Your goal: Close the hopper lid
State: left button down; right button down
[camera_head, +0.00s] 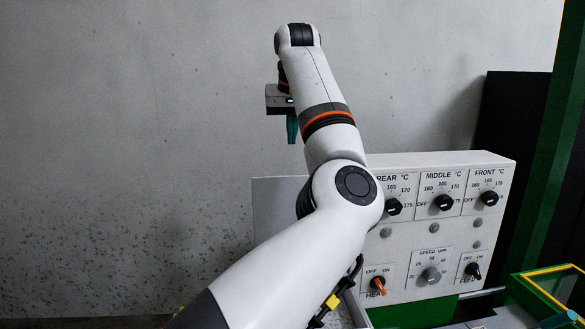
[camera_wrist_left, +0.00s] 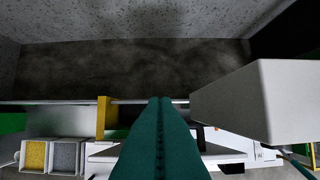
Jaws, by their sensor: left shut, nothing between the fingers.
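My left gripper (camera_head: 292,128) is raised in front of the grey wall, above and left of the control box, with its teal fingers pointing down. In the left wrist view its fingers (camera_wrist_left: 160,102) are pressed together with nothing between them. A plain pale upright panel (camera_head: 275,210) stands at the left of the control box, partly hidden by my arm. I cannot tell whether it is the hopper lid. No hopper opening can be made out.
The white control box (camera_head: 440,235) has several knobs and switches; its pale block (camera_wrist_left: 245,103) fills the right of the wrist view. A green part with a yellow frame (camera_head: 548,271) is at lower right. Two small bins (camera_wrist_left: 50,155) sit below left. The upper left is free.

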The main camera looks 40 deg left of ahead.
pick_arm(q)
jog(key=shift+s+d+f+p, duration=0.15)
jog(key=shift+f+p, duration=0.65)
jog(key=shift+f, duration=0.65)
jog(key=shift+s+d+f+p, duration=0.1)
jog(key=shift+f+p, duration=0.75)
jog(key=shift+f, duration=0.55)
jog(key=shift+s+d+f+p, duration=0.15)
jog(key=shift+f+p, duration=0.65)
jog(key=shift+f, duration=0.65)
jog(key=shift+w+a+f, duration=0.1)
jog(key=shift+a+f, duration=0.1)
jog(key=shift+a, duration=0.05)
jog(key=shift+d+r, duration=0.1)
jog(key=shift+d, duration=0.05)
jog(key=shift+b, duration=0.3)
